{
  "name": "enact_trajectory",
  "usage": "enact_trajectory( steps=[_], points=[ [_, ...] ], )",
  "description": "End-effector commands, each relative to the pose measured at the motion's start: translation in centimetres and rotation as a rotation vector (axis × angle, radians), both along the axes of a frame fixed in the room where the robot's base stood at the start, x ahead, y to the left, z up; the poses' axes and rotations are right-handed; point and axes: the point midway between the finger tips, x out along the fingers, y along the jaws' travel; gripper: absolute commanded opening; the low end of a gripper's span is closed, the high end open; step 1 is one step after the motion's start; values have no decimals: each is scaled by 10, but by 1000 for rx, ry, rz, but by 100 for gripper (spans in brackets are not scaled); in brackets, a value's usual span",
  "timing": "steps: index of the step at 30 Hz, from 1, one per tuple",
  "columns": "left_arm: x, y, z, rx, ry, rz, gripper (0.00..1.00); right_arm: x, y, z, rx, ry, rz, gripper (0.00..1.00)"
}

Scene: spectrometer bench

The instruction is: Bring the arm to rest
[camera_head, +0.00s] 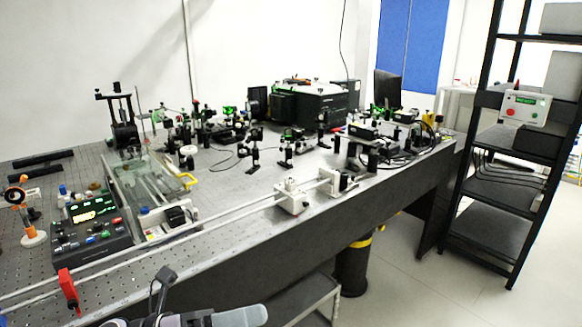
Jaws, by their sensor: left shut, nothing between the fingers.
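My left gripper (164,276) shows at the bottom edge, left of the middle, as a small dark shape above a light grey arm part (238,317). It is shut with nothing held. It lies in front of the near edge of the optical bench (235,250) in the picture, and I see no contact with the bench. Most of this arm is below the frame. My right gripper is not in view.
A long rail (240,210) with white carriages (291,197) runs along the bench's near edge. A red clamp (68,289) and a control box (92,232) stand at left. Optics crowd the back.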

Motion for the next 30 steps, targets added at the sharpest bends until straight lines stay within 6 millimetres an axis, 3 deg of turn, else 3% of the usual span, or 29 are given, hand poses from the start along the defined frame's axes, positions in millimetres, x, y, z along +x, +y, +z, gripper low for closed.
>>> enact_trajectory(
  steps=[4,7,12,17,21,25,30],
  points=[
    [13,12,-16,-273,390,183,0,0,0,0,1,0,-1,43],
    [21,30,-39,-446,656,306,0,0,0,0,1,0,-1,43],
    [17,68,-104,-738,1123,528,0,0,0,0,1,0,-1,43],
    [-18,104,-182,-1011,1547,750,0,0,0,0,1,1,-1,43],
    [-65,126,-241,-1215,1845,925,0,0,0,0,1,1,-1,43],
    [-101,135,-272,-1338,2010,1033,0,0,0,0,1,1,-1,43],
    [-119,139,-285,-1399,2086,1086,0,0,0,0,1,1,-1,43]
  ],
)
